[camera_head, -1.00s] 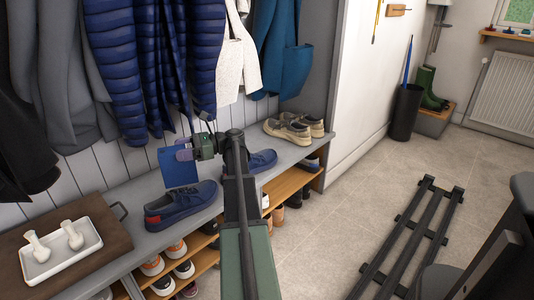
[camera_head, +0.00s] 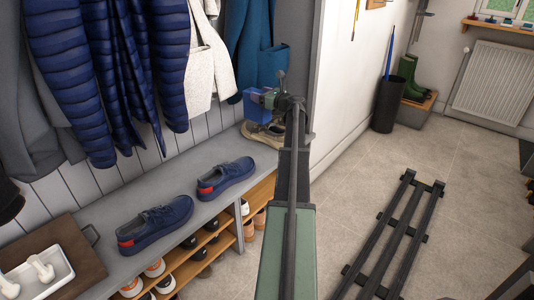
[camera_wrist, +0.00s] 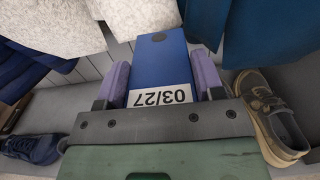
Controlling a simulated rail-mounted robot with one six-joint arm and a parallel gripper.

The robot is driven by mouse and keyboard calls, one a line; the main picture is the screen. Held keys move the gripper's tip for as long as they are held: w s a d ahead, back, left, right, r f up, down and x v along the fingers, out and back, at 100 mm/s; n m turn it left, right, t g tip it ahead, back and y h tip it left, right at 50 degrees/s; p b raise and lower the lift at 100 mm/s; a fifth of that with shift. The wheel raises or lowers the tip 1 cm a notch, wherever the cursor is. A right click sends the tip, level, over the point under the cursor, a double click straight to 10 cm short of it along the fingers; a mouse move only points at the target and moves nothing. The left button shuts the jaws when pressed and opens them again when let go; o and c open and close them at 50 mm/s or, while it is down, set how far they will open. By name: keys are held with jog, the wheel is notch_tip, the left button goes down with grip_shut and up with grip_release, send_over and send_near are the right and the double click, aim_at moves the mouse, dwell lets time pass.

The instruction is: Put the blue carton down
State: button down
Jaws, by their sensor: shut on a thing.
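The blue carton (camera_wrist: 160,62) carries a white label reading 03/27, upside down in the wrist view. My gripper (camera_wrist: 160,84) is shut on it, with a purple finger pad on each side. In the head view the carton (camera_head: 256,106) is held at the far end of the bench (camera_head: 172,177), in front of the beige shoes (camera_head: 262,132), which it and my gripper partly hide. Whether the carton touches anything below it cannot be told.
Two blue shoes (camera_head: 155,224) stand on the bench. A brown board with a white tray (camera_head: 38,283) is at its near end. Coats (camera_head: 262,45) hang close behind the carton. Bare bench top lies behind the blue shoes. In the wrist view a beige shoe (camera_wrist: 270,118) is at right.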

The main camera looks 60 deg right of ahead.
notch_tip(320, 180, down, 20)
jog(key=b, duration=2)
jog(key=shift+f, duration=0.15)
jog(key=c, duration=0.6)
grip_release()
jog(key=shift+c, duration=0.2)
jog(key=o, duration=0.4)
jog(key=s+a, duration=0.1)
jog(key=s, duration=1.1)
